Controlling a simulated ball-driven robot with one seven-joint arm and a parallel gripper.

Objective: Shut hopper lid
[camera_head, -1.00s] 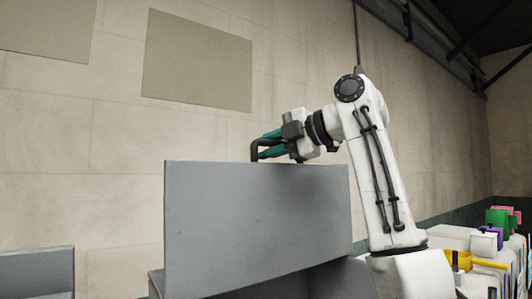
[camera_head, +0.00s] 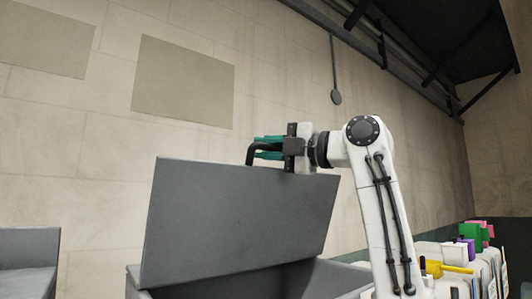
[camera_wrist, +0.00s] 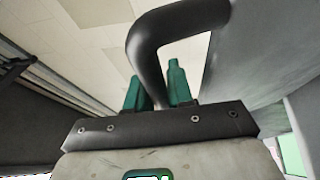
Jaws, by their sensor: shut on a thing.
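The grey hopper lid (camera_head: 235,222) stands raised and tilted above the hopper (camera_head: 270,284), with a dark gap between them. A dark bar handle (camera_head: 251,153) sits at the lid's top edge. My gripper (camera_head: 268,148) has its green fingers at this handle, at the top of the lid. In the wrist view, the curved dark handle (camera_wrist: 147,62) passes between the two green fingertips (camera_wrist: 158,88), which are shut on it. The lid's grey face (camera_wrist: 262,50) fills the right of the wrist view. The inside of the hopper is mostly hidden by the lid.
Another grey box (camera_head: 28,262) stands at the lower left. At the lower right is a light surface with several coloured items, among them a green block (camera_head: 470,238) and a yellow item (camera_head: 445,268). A wall with beige panels stands behind.

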